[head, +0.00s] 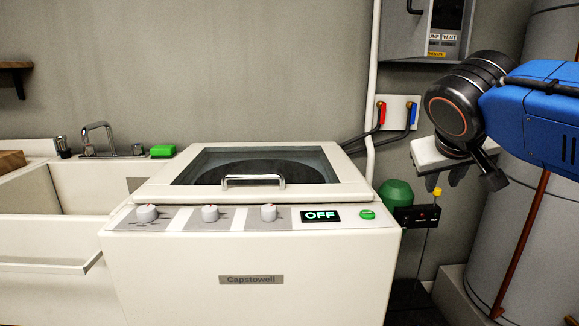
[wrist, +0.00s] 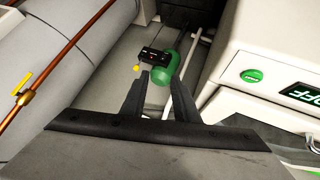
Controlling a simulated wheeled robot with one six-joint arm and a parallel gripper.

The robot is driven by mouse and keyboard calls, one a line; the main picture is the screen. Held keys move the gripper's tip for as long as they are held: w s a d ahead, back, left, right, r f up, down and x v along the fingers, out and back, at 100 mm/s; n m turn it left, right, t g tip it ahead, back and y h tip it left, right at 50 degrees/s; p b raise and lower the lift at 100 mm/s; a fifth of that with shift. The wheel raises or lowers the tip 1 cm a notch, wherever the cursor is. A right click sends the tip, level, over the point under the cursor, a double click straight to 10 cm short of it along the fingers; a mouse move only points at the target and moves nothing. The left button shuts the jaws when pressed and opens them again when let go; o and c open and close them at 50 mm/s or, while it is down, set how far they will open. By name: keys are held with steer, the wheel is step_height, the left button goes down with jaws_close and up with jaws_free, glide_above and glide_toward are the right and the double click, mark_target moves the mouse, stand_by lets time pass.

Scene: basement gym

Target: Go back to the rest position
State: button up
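My gripper (head: 464,176) is at the right of the head view, out to the right of the washing machine and above its lid level, pointing down. In the wrist view its two dark fingers (wrist: 160,98) stand apart with nothing between them that I can see held. Beyond the fingertips lies a green rounded tank (wrist: 163,72), apart from them. My blue arm comes in from the right edge of the head view.
A white top-loading washing machine (head: 251,250) with its lid down shows OFF. A sink (head: 82,190) is at left. A grey cylinder (head: 530,230) and copper pipe stand at right. A green pump (head: 395,194) with a black box (head: 417,217) sits behind the machine's right side.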

steer(key=s+f+g+y, duration=0.1)
steer(key=s+f, duration=0.4)
steer(key=f, duration=0.3)
steer(key=s+a+f+g+y, duration=0.1)
steer(key=s+f, duration=0.4)
steer(key=f, duration=0.4)
steer(key=s+f+g+y, duration=0.1)
steer(key=s+f+y, duration=0.1)
steer(key=s+f, duration=0.3)
step_height(320, 180, down, 4)
steer(key=shift+s+a, duration=0.25)
steer(key=shift+a, duration=0.1)
